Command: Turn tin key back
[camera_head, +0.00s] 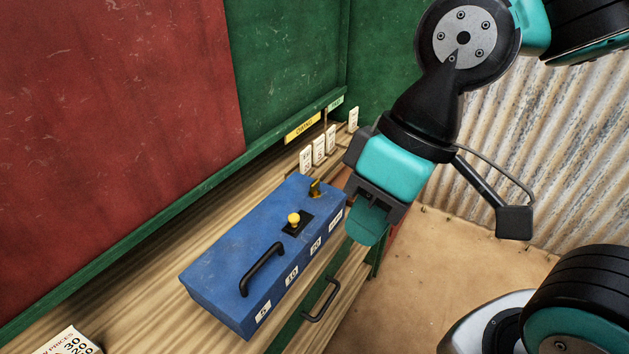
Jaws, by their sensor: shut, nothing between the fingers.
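A blue tin box (228,258) sits on the wooden counter, with a black handle (262,268) on its lid and number labels along its front side. A small brass key (315,188) stands up at the far right end of the lid. A yellow knob (294,219) sits on a black plate between the key and the handle. My gripper (367,224) is shut and empty. It points down just right of the tin's right end, apart from the key. The exact turn of the key is too small to tell.
White number cards (318,150) stand on the counter behind the tin. A drawer handle (321,300) is on the stall front below. A printed price card (68,342) lies at the bottom left. The ground at right is open, before a corrugated wall (560,150).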

